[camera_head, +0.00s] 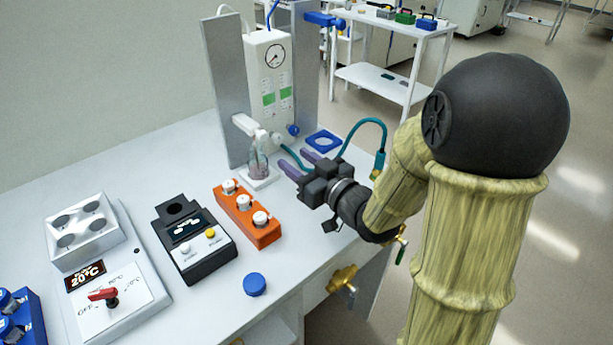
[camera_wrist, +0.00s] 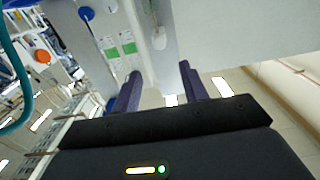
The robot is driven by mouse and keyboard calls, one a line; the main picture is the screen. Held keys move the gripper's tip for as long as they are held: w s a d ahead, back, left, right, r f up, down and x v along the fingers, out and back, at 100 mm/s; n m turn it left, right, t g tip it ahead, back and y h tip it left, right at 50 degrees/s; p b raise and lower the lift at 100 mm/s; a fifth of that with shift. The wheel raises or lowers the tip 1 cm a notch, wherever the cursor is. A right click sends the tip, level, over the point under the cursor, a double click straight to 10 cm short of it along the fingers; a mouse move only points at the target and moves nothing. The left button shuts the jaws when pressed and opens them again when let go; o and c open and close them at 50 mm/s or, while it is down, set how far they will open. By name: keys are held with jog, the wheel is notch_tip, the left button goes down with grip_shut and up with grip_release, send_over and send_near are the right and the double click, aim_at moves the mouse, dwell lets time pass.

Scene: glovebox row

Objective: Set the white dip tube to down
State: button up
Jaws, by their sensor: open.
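A white cabinet with a gauge (camera_head: 270,75) stands between two grey panels at the back of the bench. A white arm-like part (camera_head: 250,127), possibly the dip tube, sticks out low at its front above a small clear vessel (camera_head: 258,162). I cannot make out a separate tube inside the vessel. My gripper (camera_head: 292,160) is open and empty, its purple fingers to the right of the vessel and apart from it. In the wrist view the open fingers (camera_wrist: 159,70) have a small white rounded part (camera_wrist: 159,39) beyond them; I cannot tell if it belongs to the dip tube.
A teal hose (camera_head: 372,122) arches close behind my gripper. An orange rack (camera_head: 248,217) with white-topped items, a black device (camera_head: 195,240) and a blue cap (camera_head: 255,284) lie nearer. A blue square frame (camera_head: 323,141) lies behind my fingers. A brass valve (camera_head: 342,280) juts from the bench front.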

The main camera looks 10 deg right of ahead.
jog(key=b+v, duration=0.2)
jog(key=b, duration=0.3)
jog(key=shift+s+d+f, duration=0.1)
jog(key=shift+s, duration=0.05)
dwell(0.5)
